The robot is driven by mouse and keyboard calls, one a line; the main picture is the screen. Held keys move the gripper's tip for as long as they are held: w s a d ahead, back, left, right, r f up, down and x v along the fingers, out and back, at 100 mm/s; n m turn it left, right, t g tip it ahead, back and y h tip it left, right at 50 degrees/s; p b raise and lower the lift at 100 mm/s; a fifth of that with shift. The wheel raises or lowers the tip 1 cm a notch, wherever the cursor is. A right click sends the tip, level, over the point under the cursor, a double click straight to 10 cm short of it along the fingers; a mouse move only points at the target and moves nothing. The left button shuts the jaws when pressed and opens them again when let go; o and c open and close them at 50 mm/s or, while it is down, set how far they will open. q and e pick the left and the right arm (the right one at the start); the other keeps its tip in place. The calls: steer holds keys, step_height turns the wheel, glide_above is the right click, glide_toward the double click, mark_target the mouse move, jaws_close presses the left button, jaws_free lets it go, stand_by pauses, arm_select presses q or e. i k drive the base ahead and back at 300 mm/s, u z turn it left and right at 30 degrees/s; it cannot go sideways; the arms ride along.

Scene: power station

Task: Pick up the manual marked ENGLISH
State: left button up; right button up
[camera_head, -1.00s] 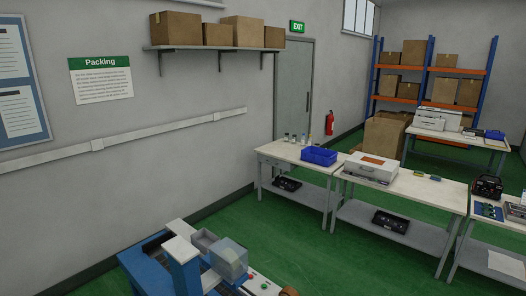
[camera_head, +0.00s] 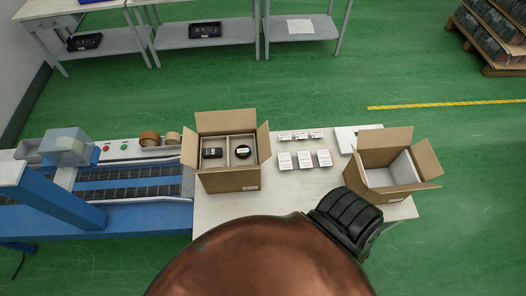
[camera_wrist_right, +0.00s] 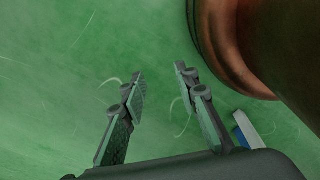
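Three white booklets or cards, a left one (camera_head: 284,161), a middle one (camera_head: 304,159) and a right one (camera_head: 324,158), lie in a row on the packing table (camera_head: 240,210). Their print is too small to read, so I cannot tell which says ENGLISH. A row of smaller white-and-dark items (camera_head: 300,135) lies just behind them. In the right wrist view my right gripper (camera_wrist_right: 160,70) is open and empty, with green floor behind its fingers. No booklet shows there. My left gripper is in neither view.
An open carton (camera_head: 228,182) with dark items in compartments stands left of the booklets. Another open carton (camera_head: 381,178) stands right, beside a white item (camera_head: 346,139). A blue conveyor (camera_head: 135,217) with tape rolls (camera_head: 150,138) adjoins the table. My copper-coloured body part hides the table's front.

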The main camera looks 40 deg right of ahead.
mark_target(285, 159)
steer(key=k, duration=0.5)
steer(key=z, duration=1)
steer(key=i, duration=0.15)
steer(key=z, duration=0.85)
